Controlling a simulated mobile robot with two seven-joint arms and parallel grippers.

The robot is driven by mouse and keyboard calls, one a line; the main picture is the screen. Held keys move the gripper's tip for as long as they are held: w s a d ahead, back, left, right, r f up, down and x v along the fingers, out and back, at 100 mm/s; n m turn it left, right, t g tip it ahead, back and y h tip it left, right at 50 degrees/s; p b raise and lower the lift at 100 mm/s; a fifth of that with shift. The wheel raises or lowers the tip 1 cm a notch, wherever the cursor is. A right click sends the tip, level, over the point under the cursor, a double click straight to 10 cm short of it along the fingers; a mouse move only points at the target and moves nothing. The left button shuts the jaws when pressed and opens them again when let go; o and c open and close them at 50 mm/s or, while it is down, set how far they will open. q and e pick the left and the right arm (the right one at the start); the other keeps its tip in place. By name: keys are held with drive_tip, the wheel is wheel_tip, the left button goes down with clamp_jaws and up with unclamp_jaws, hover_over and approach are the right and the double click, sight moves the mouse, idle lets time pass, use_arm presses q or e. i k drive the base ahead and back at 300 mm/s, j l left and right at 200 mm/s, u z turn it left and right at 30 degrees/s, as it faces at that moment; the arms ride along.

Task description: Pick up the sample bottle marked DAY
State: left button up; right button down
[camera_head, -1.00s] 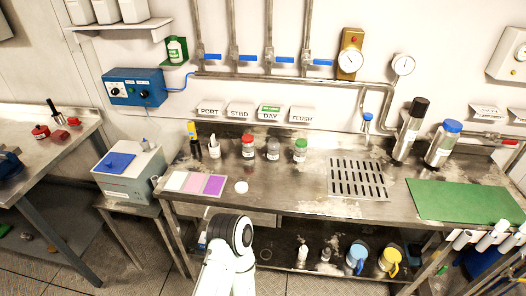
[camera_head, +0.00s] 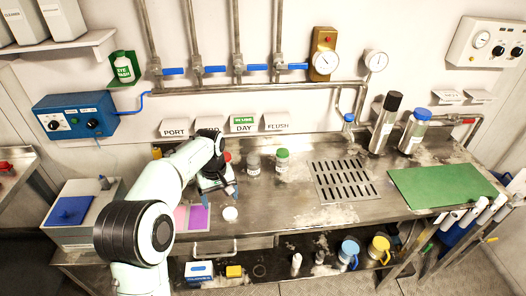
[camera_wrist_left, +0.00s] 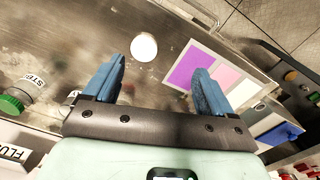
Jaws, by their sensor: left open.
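Three small sample bottles stand on the steel bench. The green-capped bottle (camera_head: 282,162) is at the right; in the left wrist view this bottle (camera_wrist_left: 14,103) shows a label starting "ST". The grey-topped clear bottle (camera_head: 254,164) is in the middle; its label is too small to read. The red-capped bottle (camera_head: 228,157) is mostly hidden behind my left gripper (camera_head: 220,196). This gripper points down over the bench in front of the bottles, open and empty; its blue fingers (camera_wrist_left: 160,66) are apart. A label beside one finger is mostly hidden. My right gripper is out of view.
A white disc (camera_head: 230,213) and a card with coloured patches (camera_head: 197,217) lie near the gripper. A drain grate (camera_head: 343,181), green mat (camera_head: 440,186) and two tall cylinders (camera_head: 385,125) are to the right. The wall has signs including DAY (camera_head: 243,124).

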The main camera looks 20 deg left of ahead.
sight(253, 159)
drive_tip(key=i, duration=0.85)
